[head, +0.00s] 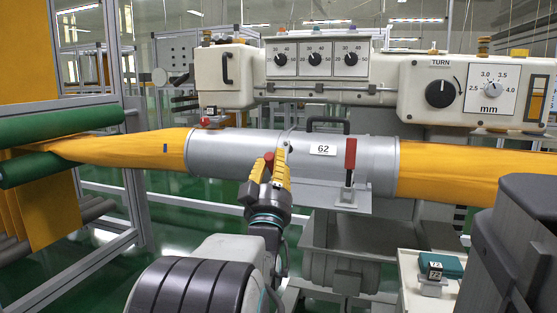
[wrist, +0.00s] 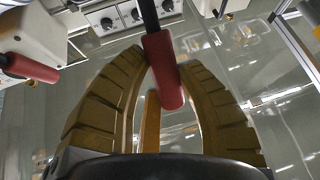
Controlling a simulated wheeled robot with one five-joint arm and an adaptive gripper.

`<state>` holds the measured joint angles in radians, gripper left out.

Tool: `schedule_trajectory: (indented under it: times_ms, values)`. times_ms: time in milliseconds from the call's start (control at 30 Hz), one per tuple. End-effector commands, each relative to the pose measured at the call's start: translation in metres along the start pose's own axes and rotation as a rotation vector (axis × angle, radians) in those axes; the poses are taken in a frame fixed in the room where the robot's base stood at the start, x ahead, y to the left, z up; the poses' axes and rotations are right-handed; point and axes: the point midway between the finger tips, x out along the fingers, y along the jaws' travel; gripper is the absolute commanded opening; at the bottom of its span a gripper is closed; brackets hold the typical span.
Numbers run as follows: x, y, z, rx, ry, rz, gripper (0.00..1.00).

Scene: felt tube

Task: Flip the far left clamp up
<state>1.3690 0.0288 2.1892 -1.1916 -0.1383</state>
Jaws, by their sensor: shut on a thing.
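The grey metal sleeve (head: 235,155) around the orange felt tube carries clamps with red handles. My gripper (head: 270,165) is in front of the sleeve's middle, with its yellow fingers pointing up. The fingers are shut on a red clamp handle (wrist: 163,72), whose black rod runs up out of the wrist view. Only a small bit of that handle shows in the head view. Another clamp (head: 350,165) at the sleeve's right has its red handle upright. A small red part (head: 206,120) shows at the sleeve's top left. A second red handle (wrist: 30,68) lies left in the wrist view.
A white machine housing (head: 320,75) with dials runs above and behind the sleeve. Green rollers (head: 65,125) and a metal frame stand at left. A white stand (head: 425,290) with a teal block is at lower right. A black handle (head: 328,123) tops the sleeve.

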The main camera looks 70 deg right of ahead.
Motion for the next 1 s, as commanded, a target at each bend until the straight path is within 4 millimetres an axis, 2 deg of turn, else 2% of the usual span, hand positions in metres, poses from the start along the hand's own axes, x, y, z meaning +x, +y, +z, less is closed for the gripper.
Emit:
schedule_trajectory:
  times_ms: [300,833,867,1000]
  values:
    - [-0.013,-0.004,-0.001,-0.008,0.072,0.003,0.0]
    - [-0.016,-0.005,-0.002,-0.011,0.089,0.004,0.0]
    - [-0.015,-0.005,-0.002,-0.011,0.089,0.004,0.34]
    - [-0.015,-0.004,-0.002,-0.011,0.088,0.004,0.46]
